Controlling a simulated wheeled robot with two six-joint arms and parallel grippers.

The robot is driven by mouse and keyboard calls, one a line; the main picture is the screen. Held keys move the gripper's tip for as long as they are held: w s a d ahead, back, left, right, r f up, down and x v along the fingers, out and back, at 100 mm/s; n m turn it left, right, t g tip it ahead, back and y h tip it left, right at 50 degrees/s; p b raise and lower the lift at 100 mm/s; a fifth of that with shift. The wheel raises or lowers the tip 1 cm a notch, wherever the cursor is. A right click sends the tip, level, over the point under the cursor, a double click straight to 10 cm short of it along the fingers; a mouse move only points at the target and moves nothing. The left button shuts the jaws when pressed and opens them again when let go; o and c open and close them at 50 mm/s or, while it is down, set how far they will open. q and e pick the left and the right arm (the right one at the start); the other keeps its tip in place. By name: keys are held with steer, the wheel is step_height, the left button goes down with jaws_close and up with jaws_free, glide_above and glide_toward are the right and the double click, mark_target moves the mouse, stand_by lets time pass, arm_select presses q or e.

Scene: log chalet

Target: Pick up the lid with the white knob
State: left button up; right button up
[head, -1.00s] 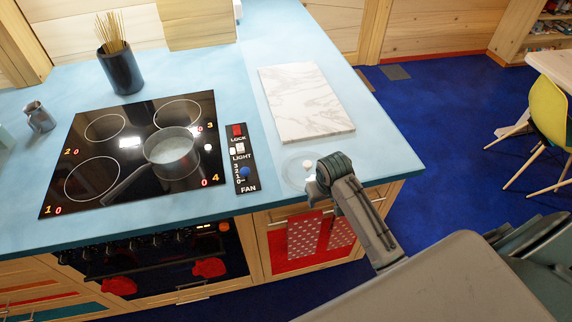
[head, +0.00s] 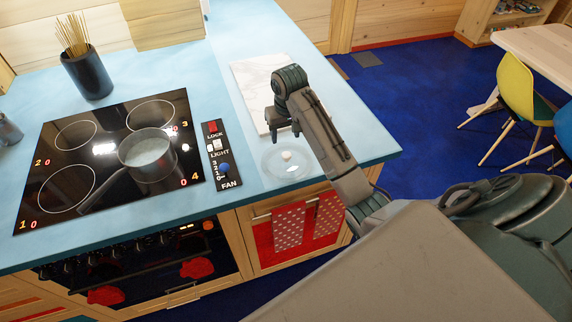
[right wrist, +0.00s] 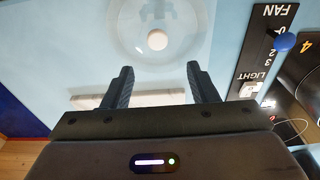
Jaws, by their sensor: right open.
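The glass lid (head: 272,163) with the white knob (head: 286,156) lies on the light blue counter, right of the fan control panel and in front of the marble board. In the right wrist view the clear lid (right wrist: 125,42) and its white knob (right wrist: 157,40) show at the top, beyond the fingertips. My right gripper (head: 283,134) is open and empty, above the counter between the lid and the board. Its two fingers (right wrist: 160,80) are spread apart in the right wrist view, with the knob between their lines but not between the tips. My left gripper is not in view.
A pot (head: 146,150) stands on the black cooktop (head: 75,150) to the left. The marble board (head: 250,90) lies behind the lid, partly hidden by my right arm. A dark holder (head: 88,75) with sticks stands at the back. The counter's right edge is close.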

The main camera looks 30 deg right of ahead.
mark_target(286, 154)
steer(key=shift+w+f+p, duration=0.2)
steer(key=shift+f+p, duration=0.6)
steer(key=shift+f, duration=0.4)
steer(key=shift+d+f, duration=0.1)
steer(key=shift+f, duration=0.2)
steer(key=shift+s+f+p, duration=0.1)
steer(key=shift+f+p, duration=0.1)
steer(key=shift+p, duration=0.15)
steer(key=f+p, duration=0.2)
steer(key=f, duration=0.2)
steer(key=shift+s+f, duration=0.15)
steer(key=shift+s, duration=0.05)
steer(key=shift+f, duration=0.35)
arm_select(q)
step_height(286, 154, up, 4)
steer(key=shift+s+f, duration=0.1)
arm_select(e)
steer(key=shift+w, duration=0.1)
jaws_close()
steer(key=shift+r, duration=0.1)
